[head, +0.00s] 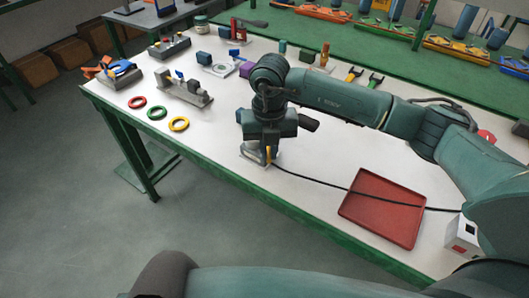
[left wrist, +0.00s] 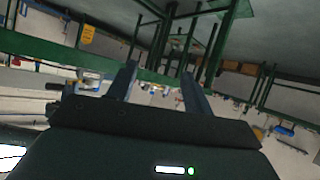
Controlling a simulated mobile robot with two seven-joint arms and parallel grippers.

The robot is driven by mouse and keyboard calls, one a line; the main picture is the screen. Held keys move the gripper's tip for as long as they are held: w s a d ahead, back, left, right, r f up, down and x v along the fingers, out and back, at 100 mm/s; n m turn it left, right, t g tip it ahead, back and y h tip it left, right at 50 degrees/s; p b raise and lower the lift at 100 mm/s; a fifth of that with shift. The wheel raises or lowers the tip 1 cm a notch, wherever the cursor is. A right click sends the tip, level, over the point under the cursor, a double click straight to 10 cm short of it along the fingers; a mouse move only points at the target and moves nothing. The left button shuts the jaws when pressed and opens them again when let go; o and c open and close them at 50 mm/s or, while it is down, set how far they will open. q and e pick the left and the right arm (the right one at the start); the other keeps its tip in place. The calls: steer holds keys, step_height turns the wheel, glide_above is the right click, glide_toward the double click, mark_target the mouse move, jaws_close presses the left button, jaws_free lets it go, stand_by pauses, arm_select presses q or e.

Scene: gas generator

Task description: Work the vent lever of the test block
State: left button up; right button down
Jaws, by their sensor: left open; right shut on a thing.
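My right gripper (head: 264,150) points down near the front edge of the white table. It is shut on a small yellow piece (head: 268,154), which looks like the vent lever, on a small pale block (head: 250,153). The gripper hides most of that block, so the lever's angle cannot be told. A black cable runs from there to the right. My left gripper (left wrist: 158,85) is open and empty in the left wrist view, its two fingers apart, away from the block.
A red tray (head: 384,206) lies to the right, with the cable across it, and a white box (head: 464,235) stands beyond. Red, green and yellow rings (head: 179,124) lie left near a grey fixture (head: 185,92). Several small devices stand along the back.

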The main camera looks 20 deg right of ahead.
steer(key=n+b, duration=0.1)
steer(key=d+n, duration=0.1)
steer(key=shift+f+n+b, duration=0.15)
steer(key=shift+n+b, duration=0.2)
steer(key=shift+n, duration=0.05)
steer(key=n+b, duration=0.1)
steer(key=d+n+b, duration=0.1)
steer(key=n, duration=0.2)
steer(key=n+b, duration=0.2)
steer(key=shift+w+d, duration=0.25)
steer(key=shift+d, duration=0.15)
arm_select(q)
steer(key=shift+s+a+f+n+t, duration=0.1)
steer(key=shift+a+f+n+t, duration=0.1)
steer(key=shift+f+n+t, duration=0.5)
arm_select(e)
steer(key=shift+n, duration=0.4)
arm_select(q)
steer(key=shift+a, duration=0.1)
arm_select(e)
steer(key=shift+d+r, duration=0.1)
steer(key=shift+r, duration=0.1)
steer(key=c, duration=1.5)
jaws_free()
arm_select(q)
steer(key=shift+f, duration=0.15)
steer(key=shift+m, duration=0.3)
arm_select(e)
steer(key=shift+r, duration=0.1)
